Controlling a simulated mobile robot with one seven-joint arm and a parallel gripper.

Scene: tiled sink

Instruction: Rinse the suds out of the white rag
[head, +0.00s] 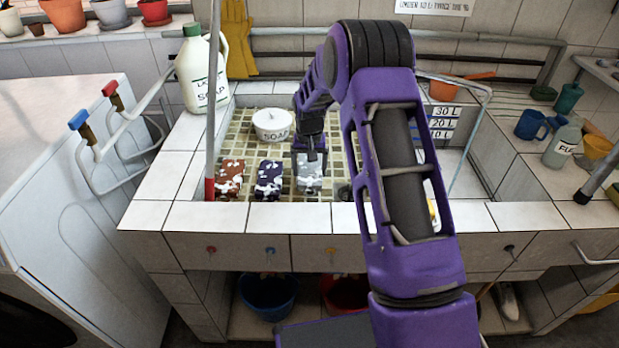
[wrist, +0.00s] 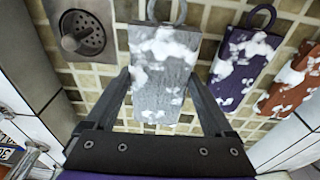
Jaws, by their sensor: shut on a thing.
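The white rag (head: 309,181), greyish and patched with white suds, lies on the tiled sink floor. In the wrist view the rag (wrist: 158,92) sits between my fingers, a loop at its far end. My gripper (head: 309,155) reaches down into the sink; in the wrist view my gripper (wrist: 160,76) is shut on the rag, one finger at each side. A purple rag (head: 270,178) and a rust-red rag (head: 230,178), both sudsy, lie to its left in the head view. My arm hides the sink's right part.
A round drain (wrist: 88,36) is beside the rag in the sink floor. A white soap tub (head: 272,125) stands behind the rags. A soap jug (head: 203,70) stands at the back-left rim. Red-handled and blue-handled pipes (head: 110,180) are left. A marked clear panel (head: 470,140) stands right.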

